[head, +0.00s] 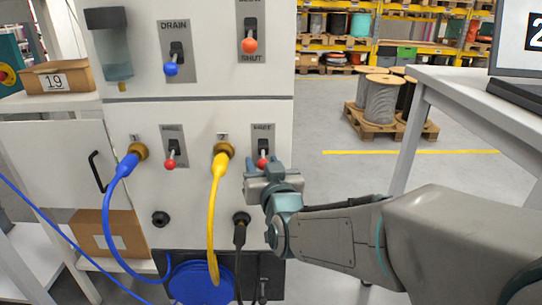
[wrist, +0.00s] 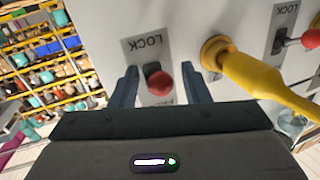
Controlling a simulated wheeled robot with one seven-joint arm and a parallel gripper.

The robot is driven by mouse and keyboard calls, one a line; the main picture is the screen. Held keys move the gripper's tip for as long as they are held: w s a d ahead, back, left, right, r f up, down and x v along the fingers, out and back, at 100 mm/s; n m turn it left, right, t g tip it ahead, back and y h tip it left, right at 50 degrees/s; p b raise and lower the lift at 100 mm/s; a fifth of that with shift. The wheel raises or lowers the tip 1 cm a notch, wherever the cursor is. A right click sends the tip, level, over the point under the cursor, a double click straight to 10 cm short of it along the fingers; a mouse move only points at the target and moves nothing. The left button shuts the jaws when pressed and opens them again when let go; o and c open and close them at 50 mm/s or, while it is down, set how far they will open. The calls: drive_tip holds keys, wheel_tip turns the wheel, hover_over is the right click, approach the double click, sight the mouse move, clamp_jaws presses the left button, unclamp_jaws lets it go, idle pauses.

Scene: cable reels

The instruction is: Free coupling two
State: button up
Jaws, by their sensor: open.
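The yellow hose's brass coupling (head: 223,149) is seated on the white panel, and it also shows in the wrist view (wrist: 213,52). To its right is a small switch plate (head: 263,131) with a red-knobbed lever (head: 262,163); the knob sits low on the plate in the head view. In the wrist view the plate (wrist: 136,47) appears upside down and reads LOCK; its other word is partly hidden. My gripper (head: 267,171) is open at this lever. In the wrist view its fingers stand either side of the red knob (wrist: 161,83), with gaps visible.
A blue hose with a brass coupling (head: 139,150) and another red lever (head: 169,164) are to the left. Above are a blue DRAIN lever (head: 170,69) and an orange lever (head: 249,45). A black plug (head: 241,219) hangs below. A table (head: 446,82) stands right.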

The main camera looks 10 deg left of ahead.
clamp_jaws()
